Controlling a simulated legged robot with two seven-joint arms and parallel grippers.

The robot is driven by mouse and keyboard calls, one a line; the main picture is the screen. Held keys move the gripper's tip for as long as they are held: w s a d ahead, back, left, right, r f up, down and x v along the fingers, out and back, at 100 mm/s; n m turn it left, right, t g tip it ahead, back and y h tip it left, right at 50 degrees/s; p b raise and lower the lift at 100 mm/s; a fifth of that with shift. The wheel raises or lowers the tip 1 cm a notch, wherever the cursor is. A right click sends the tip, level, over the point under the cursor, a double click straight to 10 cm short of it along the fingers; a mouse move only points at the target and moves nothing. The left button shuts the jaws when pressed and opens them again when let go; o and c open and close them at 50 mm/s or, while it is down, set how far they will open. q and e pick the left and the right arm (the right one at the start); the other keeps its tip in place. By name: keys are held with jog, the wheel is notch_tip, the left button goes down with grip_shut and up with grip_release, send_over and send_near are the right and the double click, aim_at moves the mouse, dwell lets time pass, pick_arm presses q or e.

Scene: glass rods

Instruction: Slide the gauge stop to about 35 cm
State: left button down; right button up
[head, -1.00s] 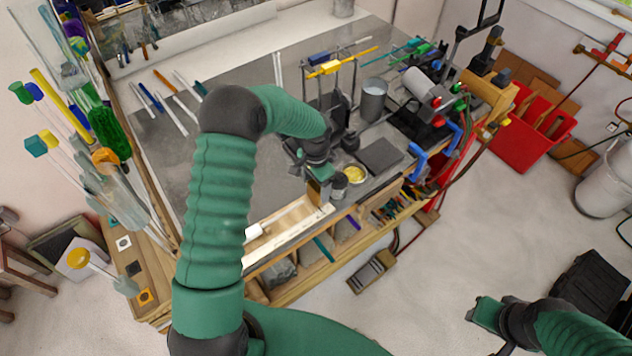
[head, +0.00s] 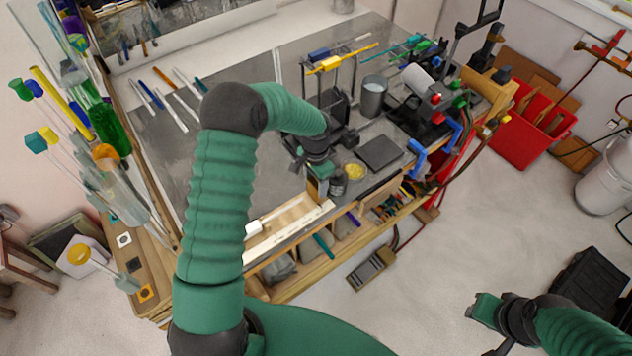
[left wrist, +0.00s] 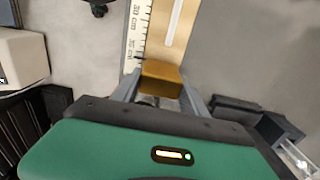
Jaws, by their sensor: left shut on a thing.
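The gauge stop (left wrist: 162,76) is a brass-coloured block on the gauge in the left wrist view. My left gripper (left wrist: 158,88) is shut on it, with a finger at each side. The gauge scale (left wrist: 137,30) is a white strip with black marks beside a pale wooden channel. Labels that look like 30 cm and 35 cm show on it, and the stop sits close to the 35 cm label. In the head view the gauge (head: 290,232) lies along the bench's front edge, with my left gripper (head: 316,188) at its right end. My right gripper (head: 484,307) hangs off the bench; its jaws are unclear.
A dark bottle (head: 338,184), a yellow dish (head: 353,171) and a dark square plate (head: 380,152) stand close right of the left gripper. A metal cup (head: 373,97) stands behind them. Glass rods (head: 172,102) lie at the back left. The bench middle is clear.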

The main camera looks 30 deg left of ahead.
aim_at(313, 182)
pick_arm(q)
jog(key=shift+a, duration=0.1)
jog(key=shift+s+a, duration=0.1)
jog(key=shift+s, duration=0.15)
jog(key=shift+r, duration=0.1)
jog(key=c, duration=0.6)
grip_release()
jog(key=shift+r+b, duration=0.15)
jog(key=shift+b, duration=0.15)
notch_tip(313, 182, up, 16)
jog(key=b, duration=0.4)
jog(key=shift+r, duration=0.2)
